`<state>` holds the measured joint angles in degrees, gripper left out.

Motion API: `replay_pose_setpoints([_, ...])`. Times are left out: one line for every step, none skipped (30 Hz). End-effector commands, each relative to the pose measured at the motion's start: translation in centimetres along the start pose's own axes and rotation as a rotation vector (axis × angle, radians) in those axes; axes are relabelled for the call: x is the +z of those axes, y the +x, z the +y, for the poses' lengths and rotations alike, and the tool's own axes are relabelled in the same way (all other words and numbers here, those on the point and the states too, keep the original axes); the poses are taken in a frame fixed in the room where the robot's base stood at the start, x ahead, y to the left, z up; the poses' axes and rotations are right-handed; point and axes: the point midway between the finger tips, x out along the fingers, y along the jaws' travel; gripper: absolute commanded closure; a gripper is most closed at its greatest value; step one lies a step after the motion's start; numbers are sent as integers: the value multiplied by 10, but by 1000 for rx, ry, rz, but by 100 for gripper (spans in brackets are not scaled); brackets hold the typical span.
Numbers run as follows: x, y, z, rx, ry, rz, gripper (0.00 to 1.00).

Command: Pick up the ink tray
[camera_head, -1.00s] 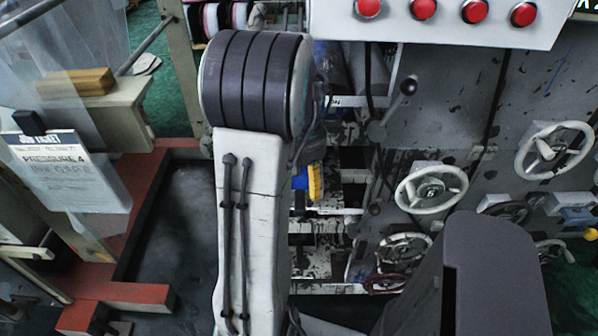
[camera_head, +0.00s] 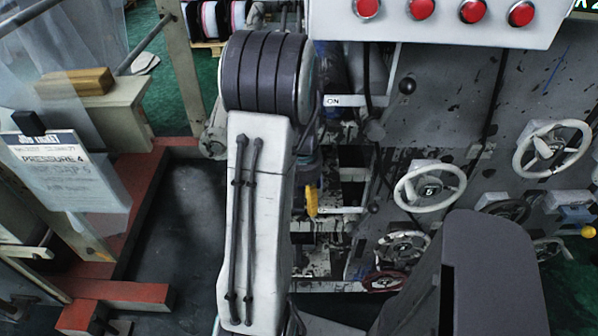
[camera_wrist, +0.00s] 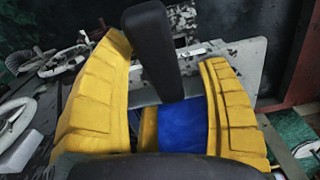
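I cannot single out the ink tray with certainty. In the wrist view, a pale flat piece (camera_wrist: 232,62) with dark smudges lies beyond my fingertips, and may be part of it. A black rounded bar (camera_wrist: 152,48) stands between my yellow fingers, and I cannot tell what it belongs to. My gripper (camera_wrist: 168,60) is open, with the blue palm showing between the fingers and a gap beside the bar. In the head view, my gripper (camera_head: 311,200) is mostly hidden behind my arm, by the ink-stained shelves of the machine.
White handwheels (camera_head: 430,188) and a black-knobbed lever (camera_head: 407,86) stand right of my gripper. A panel with red buttons (camera_head: 420,9) hangs above. A red floor frame (camera_head: 125,292) and a clear sheet with a paper notice (camera_head: 50,165) are at left.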

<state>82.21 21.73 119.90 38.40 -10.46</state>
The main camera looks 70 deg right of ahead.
Motion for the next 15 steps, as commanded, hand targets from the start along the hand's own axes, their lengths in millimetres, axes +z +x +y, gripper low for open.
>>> replay_pose_setpoints([0, 0, 0, 0, 0, 0, 36])
replay_pose_setpoints([0, 0, 0, 0, 0, 0, 39])
replay_pose_setpoints([0, 0, 0, 0, 0, 0, 42])
replay_pose_setpoints([0, 0, 0, 0, 0, 0, 45])
replay_pose_setpoints([0, 0, 0, 0, 0, 1, 47])
replay_pose_setpoints([0, 0, 0, 0, 0, 0, 51])
replay_pose_setpoints([0, 0, 0, 0, 0, 0, 54])
replay_pose_setpoints([0, 0, 0, 0, 0, 0, 56])
replay_pose_setpoints([0, 0, 0, 0, 0, 0, 60])
replay_pose_setpoints([0, 0, 0, 0, 0, 0, 63])
replay_pose_setpoints([0, 0, 0, 0, 0, 0, 65])
replay_pose_setpoints([0, 0, 0, 0, 0, 0, 69])
replay_pose_setpoints([0, 0, 0, 0, 0, 0, 72])
replay_pose_setpoints([0, 0, 0, 0, 0, 0, 74])
replay_pose_setpoints([0, 0, 0, 0, 0, 0, 78])
